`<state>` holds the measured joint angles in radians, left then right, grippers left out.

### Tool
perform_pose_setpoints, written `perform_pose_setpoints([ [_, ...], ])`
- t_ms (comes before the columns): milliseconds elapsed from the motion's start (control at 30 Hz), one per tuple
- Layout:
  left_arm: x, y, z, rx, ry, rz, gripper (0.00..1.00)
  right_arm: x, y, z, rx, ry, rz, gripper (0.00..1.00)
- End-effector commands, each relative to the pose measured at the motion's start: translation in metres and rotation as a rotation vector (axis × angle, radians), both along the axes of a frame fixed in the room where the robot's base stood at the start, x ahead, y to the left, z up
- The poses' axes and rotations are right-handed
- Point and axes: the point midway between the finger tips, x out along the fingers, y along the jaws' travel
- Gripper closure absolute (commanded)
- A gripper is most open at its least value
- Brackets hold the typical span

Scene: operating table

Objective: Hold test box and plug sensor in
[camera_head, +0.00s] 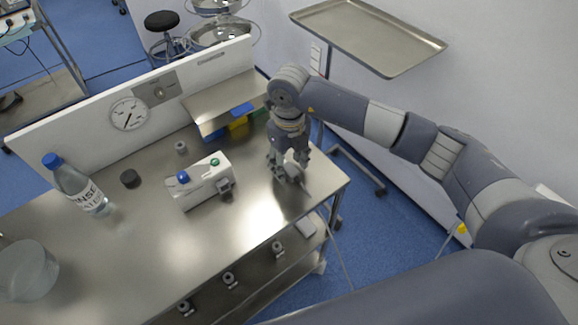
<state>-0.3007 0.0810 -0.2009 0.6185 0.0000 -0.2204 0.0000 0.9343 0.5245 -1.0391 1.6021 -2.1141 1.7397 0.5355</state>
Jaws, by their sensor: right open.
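The white test box (203,182) stands on the steel table, with a blue knob and a green knob on top. A small grey block (225,186) sits at its right front side; I cannot tell if it is a socket or a plug. My right gripper (289,176) points down over the table's right end, to the right of the box and apart from it. It is open. Something pale and a thin cable-like line show by its fingers, too small to identify as the sensor. My left gripper is not in view.
A clear bottle with a blue cap (78,184) and a glass bowl (27,271) stand at the left. A raised shelf (222,103) stands at the back. The table's front middle is clear.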

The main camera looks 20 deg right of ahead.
Motion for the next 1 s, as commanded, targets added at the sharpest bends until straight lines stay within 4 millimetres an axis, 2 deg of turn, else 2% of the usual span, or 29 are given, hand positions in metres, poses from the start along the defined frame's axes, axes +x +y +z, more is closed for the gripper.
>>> perform_pose_setpoints([
  [267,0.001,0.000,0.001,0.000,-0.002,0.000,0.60,0.000,0.001,-0.005,0.001,-0.001,0.002,0.52],
  [400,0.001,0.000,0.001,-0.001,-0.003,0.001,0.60,0.000,0.001,-0.004,0.001,-0.001,0.002,0.81],
  [500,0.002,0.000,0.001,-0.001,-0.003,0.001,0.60,0.000,0.001,-0.004,0.001,-0.001,0.002,0.99],
  [833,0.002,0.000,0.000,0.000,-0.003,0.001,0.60,0.000,0.001,-0.003,0.001,-0.001,0.001,0.99],
  [1000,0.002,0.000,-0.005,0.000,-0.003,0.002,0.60,0.001,0.000,0.006,0.001,-0.005,0.001,0.99],
])
